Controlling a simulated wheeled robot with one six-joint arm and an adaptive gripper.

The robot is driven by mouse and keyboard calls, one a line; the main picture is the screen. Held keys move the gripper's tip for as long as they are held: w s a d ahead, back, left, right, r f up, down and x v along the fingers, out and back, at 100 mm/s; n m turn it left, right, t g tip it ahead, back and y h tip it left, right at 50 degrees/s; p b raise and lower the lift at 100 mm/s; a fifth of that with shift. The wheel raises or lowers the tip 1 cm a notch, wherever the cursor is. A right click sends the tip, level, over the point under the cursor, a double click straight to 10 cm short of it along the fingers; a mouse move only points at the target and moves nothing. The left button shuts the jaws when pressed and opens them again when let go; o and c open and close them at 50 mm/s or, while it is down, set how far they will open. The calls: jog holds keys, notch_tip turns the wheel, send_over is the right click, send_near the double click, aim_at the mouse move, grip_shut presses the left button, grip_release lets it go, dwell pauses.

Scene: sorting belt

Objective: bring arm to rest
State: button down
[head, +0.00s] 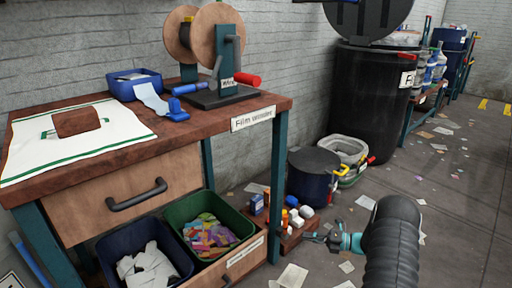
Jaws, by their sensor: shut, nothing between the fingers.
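My arm comes up from the lower right of the head view, its dark ribbed link in front of the floor. My gripper (318,238) is at its left end, small in the picture, pointing left. It is shut with nothing in it. It appears in front of the floor and the low crate of small bottles and boxes (290,240), to the right of the workbench (265,104). I cannot tell its exact distance from the crate.
The bench carries a film winder (218,95), a blue tray (118,92) and a white cloth (35,128). Below are a blue bin (100,262) and a green bin (172,212). A dark pot (312,185) and black drum (365,110) stand behind. Paper scraps litter the open floor at right.

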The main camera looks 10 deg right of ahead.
jog(key=s+a+f+n+g+h, duration=0.2)
jog(key=s+f+n+g, duration=0.1)
jog(key=s+f+n, duration=0.4)
jog(key=s+a+r+n+g+h, duration=0.1)
jog(key=s+r+n+g+h, duration=0.1)
jog(key=s+r+n+g, duration=0.5)
jog(key=s+a+r+n+t+h, duration=0.3)
jog(key=s+r+n, duration=0.5)
jog(key=r, duration=0.3)
jog(key=s+a+r+n+t+h+p, duration=0.1)
jog(key=s+a+r+n+t+h, duration=0.2)
jog(key=s+r+n, duration=0.5)
jog(key=s+a+r+n+t+h+p, duration=0.1)
jog(key=s+a+r+n+t+h, duration=0.2)
jog(key=r, duration=1.3)
jog(key=s+n+h, duration=0.2)
jog(key=s+n, duration=0.2)
jog(key=n, duration=0.1)
jog(key=shift+s+n+h, duration=0.3)
jog(key=shift+s, duration=0.1)
jog(key=shift+r, duration=0.1)
